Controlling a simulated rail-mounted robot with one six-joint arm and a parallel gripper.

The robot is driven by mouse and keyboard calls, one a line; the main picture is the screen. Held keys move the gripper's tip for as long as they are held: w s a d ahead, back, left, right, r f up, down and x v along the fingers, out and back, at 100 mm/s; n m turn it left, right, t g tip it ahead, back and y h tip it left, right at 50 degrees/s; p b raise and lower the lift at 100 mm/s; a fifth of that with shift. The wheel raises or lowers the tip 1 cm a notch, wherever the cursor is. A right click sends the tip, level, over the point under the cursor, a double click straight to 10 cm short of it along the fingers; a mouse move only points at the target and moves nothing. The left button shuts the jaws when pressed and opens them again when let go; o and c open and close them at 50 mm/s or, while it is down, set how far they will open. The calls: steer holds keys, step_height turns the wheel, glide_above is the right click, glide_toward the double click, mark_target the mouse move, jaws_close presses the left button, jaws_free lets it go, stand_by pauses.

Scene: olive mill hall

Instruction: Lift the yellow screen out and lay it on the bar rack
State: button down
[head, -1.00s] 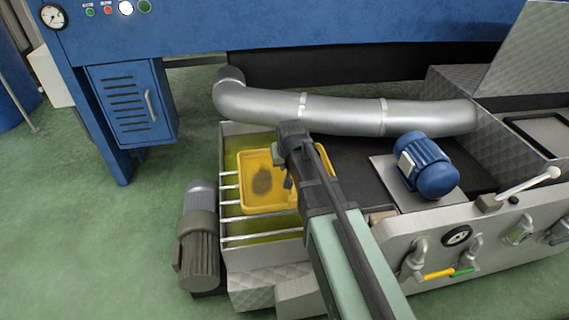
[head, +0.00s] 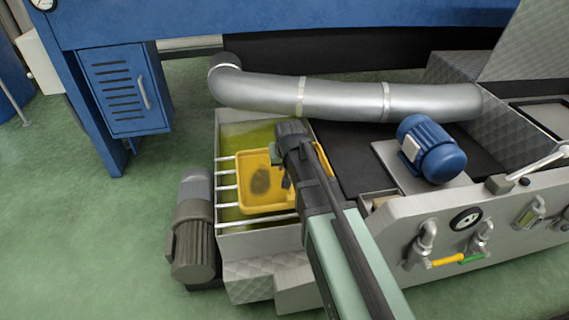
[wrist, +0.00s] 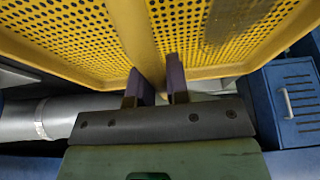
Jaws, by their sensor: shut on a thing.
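The yellow screen (head: 254,184) is a shallow perforated tray with a dark stain. In the head view it is over the left end of the metal tank, above the bar rack (head: 228,204), whose pale bars stick out at its left. I cannot tell whether it touches the bars. My gripper (head: 286,172) is at the screen's right part, which my arm partly hides. In the wrist view the fingers of my gripper (wrist: 157,88) are shut on the middle rib of the yellow screen (wrist: 75,35).
The tank (head: 234,126) holds yellow-green liquid. A large silver pipe (head: 340,101) runs behind. A blue motor (head: 433,150) stands to the right, and a grey motor (head: 192,238) stands left of the tank. A blue cabinet (head: 122,90) hangs at the back left.

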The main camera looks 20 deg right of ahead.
steer(key=shift+f+b, duration=0.65)
steer(key=c, duration=1)
jaws_free()
steer(key=shift+c, duration=0.2)
steer(key=shift+r, duration=0.1)
steer(key=p+v, duration=1)
steer(key=v, duration=0.1)
steer(key=shift+w, duration=0.1)
